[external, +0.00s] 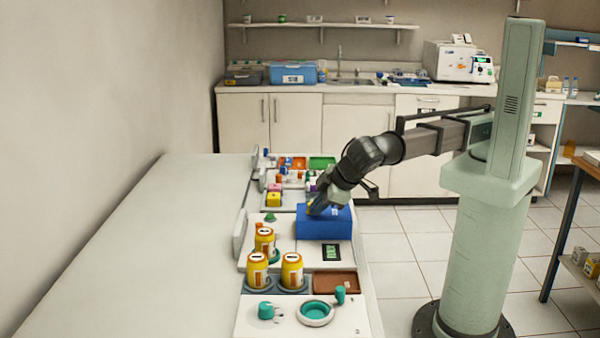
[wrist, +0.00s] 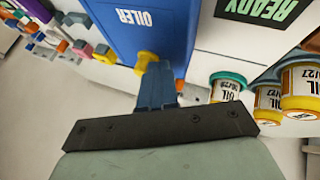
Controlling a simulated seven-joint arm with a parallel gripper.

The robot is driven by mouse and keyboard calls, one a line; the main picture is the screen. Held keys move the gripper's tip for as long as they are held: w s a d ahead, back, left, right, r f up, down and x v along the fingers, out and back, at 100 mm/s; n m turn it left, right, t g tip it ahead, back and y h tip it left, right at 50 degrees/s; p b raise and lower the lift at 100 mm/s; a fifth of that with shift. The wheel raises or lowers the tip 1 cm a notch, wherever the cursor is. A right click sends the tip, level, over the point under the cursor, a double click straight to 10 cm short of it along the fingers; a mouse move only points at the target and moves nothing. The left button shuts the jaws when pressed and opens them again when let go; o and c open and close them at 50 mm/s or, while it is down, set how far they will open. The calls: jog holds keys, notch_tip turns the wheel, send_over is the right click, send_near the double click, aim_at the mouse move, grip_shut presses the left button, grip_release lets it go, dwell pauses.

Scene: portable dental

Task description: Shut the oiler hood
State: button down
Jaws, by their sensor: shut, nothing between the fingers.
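The oiler hood (external: 325,228) is a blue box-shaped cover on the white unit on the table. In the wrist view its blue face (wrist: 150,35) carries the word OILER. My gripper (external: 314,208) is at the hood's upper left side, its fingers shut and empty. In the wrist view the fingers (wrist: 152,68) end at a small yellow piece (wrist: 147,57) by the hood's edge; they look touching or very close. My gripper hides part of the hood, and I cannot tell how far the hood stands open.
Orange-and-white oil cans (external: 264,240) stand left of and in front of the hood. A READY display (external: 332,252) lies just in front. Trays with small coloured parts (external: 290,175) are behind. The table's left part (external: 130,260) is clear.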

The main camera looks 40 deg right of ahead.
jog(key=shift+w+d, duration=0.25)
